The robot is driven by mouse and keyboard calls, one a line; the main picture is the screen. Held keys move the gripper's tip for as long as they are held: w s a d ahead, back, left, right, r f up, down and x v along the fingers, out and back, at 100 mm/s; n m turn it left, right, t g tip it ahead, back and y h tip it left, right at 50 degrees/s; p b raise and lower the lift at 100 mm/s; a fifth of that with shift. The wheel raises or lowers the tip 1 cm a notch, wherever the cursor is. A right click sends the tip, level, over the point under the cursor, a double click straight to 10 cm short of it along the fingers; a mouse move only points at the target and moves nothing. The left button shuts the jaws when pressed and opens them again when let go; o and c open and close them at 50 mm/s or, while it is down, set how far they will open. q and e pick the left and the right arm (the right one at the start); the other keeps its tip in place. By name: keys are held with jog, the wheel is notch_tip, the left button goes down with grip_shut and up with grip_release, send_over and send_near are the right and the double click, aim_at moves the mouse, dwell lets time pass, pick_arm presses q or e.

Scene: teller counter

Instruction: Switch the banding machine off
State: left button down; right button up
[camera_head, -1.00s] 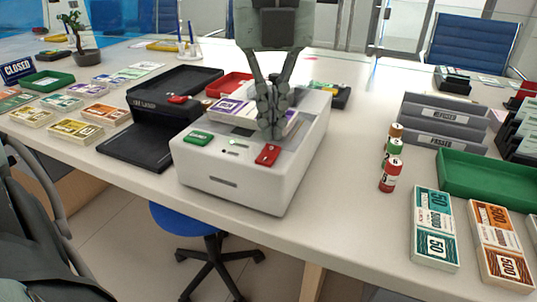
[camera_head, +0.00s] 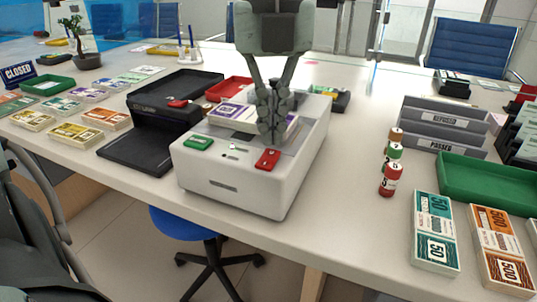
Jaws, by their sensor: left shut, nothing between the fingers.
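The banding machine (camera_head: 228,182) is a white box on the counter. A green button (camera_head: 199,143) is at the left of its top front and a red button (camera_head: 267,159) at the right. A purple banknote bundle (camera_head: 231,112) lies on top. My left gripper (camera_head: 271,139) comes down from the top of the view with its fingers together and empty. Its fingertips are just behind the red button in the picture; I cannot tell whether they touch the machine. The gripper hides part of the machine's top and the bundle. My right gripper is not in view.
A black tray unit (camera_head: 135,150) stands left of the machine. Coin rolls (camera_head: 390,178), a green tray (camera_head: 485,188) and banknote bundles (camera_head: 435,232) are to the right. Grey file holders (camera_head: 440,128) stand behind. Counter between machine and coin rolls is clear.

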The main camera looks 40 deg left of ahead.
aim_at(271, 153)
pick_arm(q)
jog(key=shift+f+b, duration=1.15)
dwell(0.8)
jog(key=shift+r, duration=0.1)
jog(key=shift+r+p, duration=2.15)
jog(key=shift+r, duration=1.35)
jog(key=shift+f, duration=0.1)
